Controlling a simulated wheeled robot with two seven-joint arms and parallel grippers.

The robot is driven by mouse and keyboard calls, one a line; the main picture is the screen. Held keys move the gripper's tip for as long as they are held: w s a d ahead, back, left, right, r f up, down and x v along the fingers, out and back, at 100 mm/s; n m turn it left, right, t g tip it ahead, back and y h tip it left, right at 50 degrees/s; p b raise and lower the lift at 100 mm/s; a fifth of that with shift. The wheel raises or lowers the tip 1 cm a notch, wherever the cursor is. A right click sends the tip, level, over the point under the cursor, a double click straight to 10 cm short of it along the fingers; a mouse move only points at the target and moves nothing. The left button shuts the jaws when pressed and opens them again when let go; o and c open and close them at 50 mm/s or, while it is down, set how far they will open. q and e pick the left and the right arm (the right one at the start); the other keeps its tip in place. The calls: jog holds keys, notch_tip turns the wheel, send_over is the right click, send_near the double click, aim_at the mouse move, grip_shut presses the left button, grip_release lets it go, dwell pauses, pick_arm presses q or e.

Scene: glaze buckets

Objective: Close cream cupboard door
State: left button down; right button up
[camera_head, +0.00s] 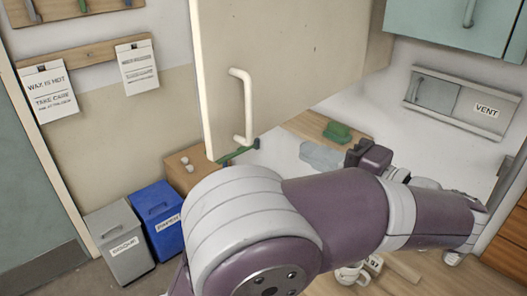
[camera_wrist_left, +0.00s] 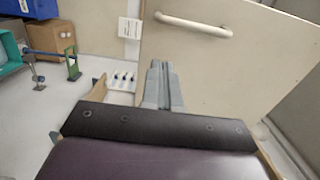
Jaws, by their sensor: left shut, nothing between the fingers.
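The cream cupboard door (camera_head: 290,60) stands open at the top middle of the head view, its face with the white bar handle (camera_head: 241,105) showing. The door also fills the right of the wrist view (camera_wrist_left: 250,75), with the handle (camera_wrist_left: 194,24) at the top. My left gripper (camera_head: 357,151) is below the door's lower edge in the head view, partly hidden behind my purple and white arm. In the wrist view its grey fingers (camera_wrist_left: 159,84) are together and empty, pointing toward the door below the handle. I cannot tell whether they touch it.
A green object (camera_head: 338,131) lies on the wooden counter below the door. A grey bin (camera_head: 120,245) and blue bin (camera_head: 160,215) stand on the left. A teal cupboard (camera_head: 450,25) hangs at the upper right.

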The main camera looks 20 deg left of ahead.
aim_at(262, 129)
pick_arm(q)
jog(key=shift+p+x, duration=1.75)
jog(key=shift+x, duration=3.85)
jog(key=shift+r, duration=0.1)
jog(key=shift+w+a, duration=0.1)
jog(key=shift+a, duration=0.05)
